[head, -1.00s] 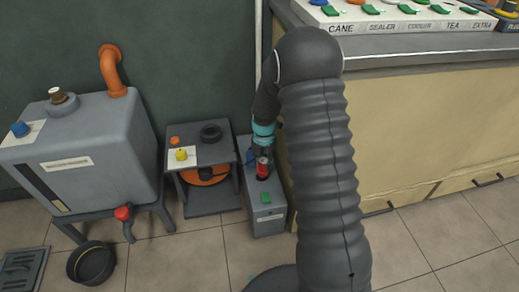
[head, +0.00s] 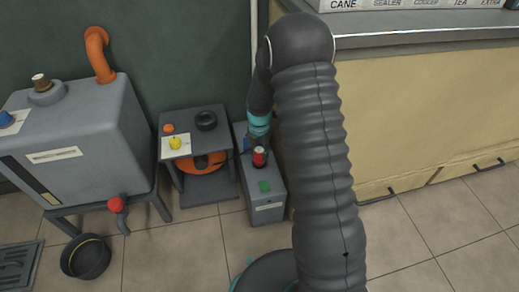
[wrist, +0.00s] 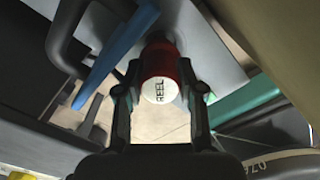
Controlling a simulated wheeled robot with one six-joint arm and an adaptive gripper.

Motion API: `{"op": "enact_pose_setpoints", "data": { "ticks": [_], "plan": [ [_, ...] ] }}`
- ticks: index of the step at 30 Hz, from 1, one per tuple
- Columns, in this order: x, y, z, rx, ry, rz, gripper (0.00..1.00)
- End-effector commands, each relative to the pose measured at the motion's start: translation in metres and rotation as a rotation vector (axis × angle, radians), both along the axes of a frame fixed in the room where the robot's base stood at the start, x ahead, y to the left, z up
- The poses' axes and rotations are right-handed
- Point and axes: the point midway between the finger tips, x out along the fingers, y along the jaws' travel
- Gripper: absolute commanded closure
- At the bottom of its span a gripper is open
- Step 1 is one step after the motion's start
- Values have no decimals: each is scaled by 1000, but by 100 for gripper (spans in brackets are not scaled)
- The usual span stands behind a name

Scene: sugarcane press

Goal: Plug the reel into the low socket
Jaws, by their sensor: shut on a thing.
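The red plug (wrist: 161,62), with a white end marked REEL, is between the fingers of my gripper (wrist: 160,95) in the wrist view. My gripper is shut on it. In the head view the red plug (head: 260,157) is upright over the top of a low grey box (head: 266,212). Whether it is seated in a socket there is hidden. The orange reel (head: 205,163) sits inside a grey stand left of the box. My arm hides part of the box's surroundings, and I cannot clearly make out the gripper fingers in the head view.
A counter (head: 420,120) stands close on the right. A grey tank (head: 75,140) with a red tap (head: 116,205) and a black bowl (head: 86,258) are at left. Tiled floor in front is clear.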

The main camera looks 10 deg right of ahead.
Motion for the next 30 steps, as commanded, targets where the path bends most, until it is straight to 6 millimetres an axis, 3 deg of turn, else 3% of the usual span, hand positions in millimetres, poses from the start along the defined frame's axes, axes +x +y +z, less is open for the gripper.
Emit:
{"op": "enact_pose_setpoints", "data": {
  "ticks": [6, 30],
  "plan": [
    [0, 0, -16, 0, 1, 0, 99],
    [1, -1, -16, 0, 0, 0, 99]
  ]
}}
